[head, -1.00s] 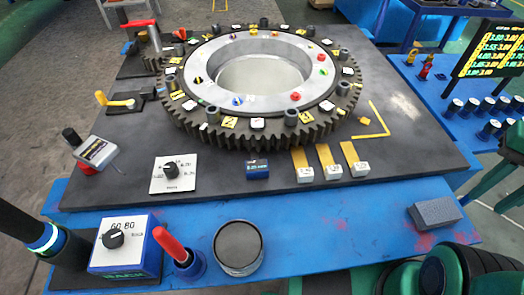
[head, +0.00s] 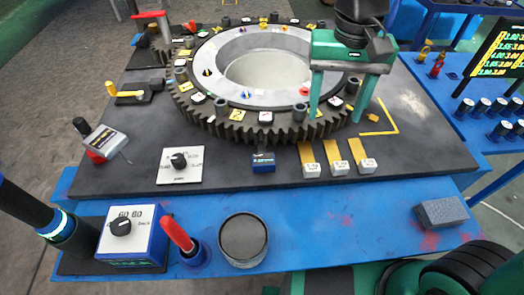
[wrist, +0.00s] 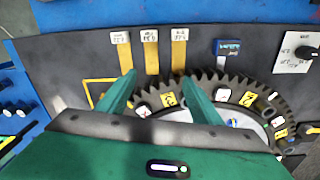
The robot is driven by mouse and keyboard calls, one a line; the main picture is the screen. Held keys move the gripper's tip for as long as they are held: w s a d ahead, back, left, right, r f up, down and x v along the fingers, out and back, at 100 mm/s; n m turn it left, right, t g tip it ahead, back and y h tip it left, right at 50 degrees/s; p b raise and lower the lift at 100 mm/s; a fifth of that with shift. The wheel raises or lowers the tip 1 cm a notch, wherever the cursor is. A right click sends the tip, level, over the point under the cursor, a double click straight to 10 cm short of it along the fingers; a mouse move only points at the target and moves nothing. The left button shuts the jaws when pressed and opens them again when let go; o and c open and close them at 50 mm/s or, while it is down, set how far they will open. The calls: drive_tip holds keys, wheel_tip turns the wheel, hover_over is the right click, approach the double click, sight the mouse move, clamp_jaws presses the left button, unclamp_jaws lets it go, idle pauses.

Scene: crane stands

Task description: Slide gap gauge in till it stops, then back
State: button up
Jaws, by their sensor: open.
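Three brass gauge strips with white labelled ends lie side by side on the dark plate in front of the ring gear: the left (head: 306,154), the middle (head: 333,151) and the right one (head: 359,149). They also show in the wrist view, the middle strip (wrist: 151,58) among them. Their label figures are too small to read surely. My gripper (head: 336,113) is open and empty, above the right front of the toothed ring gear (head: 240,132). In the wrist view, its two green fingers (wrist: 160,80) point toward the strips, apart from them. The fingers hide part of the gear.
A small blue labelled block (head: 263,162) and a white dial plate (head: 180,177) lie left of the strips. A blue dial box (head: 132,240), red-handled tool (head: 178,234), round dark tin (head: 243,240) and grey block (head: 441,211) stand on the front ledge.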

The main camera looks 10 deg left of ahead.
drive_tip(key=n, duration=0.2)
hover_over(264, 159)
wheel_tip(264, 159, down, 11)
drive_tip(key=shift+r, duration=0.2)
clamp_jaws()
drive_tip(key=shift+s+d, duration=0.25)
drive_tip(key=shift+s, duration=1.05)
unclamp_jaws()
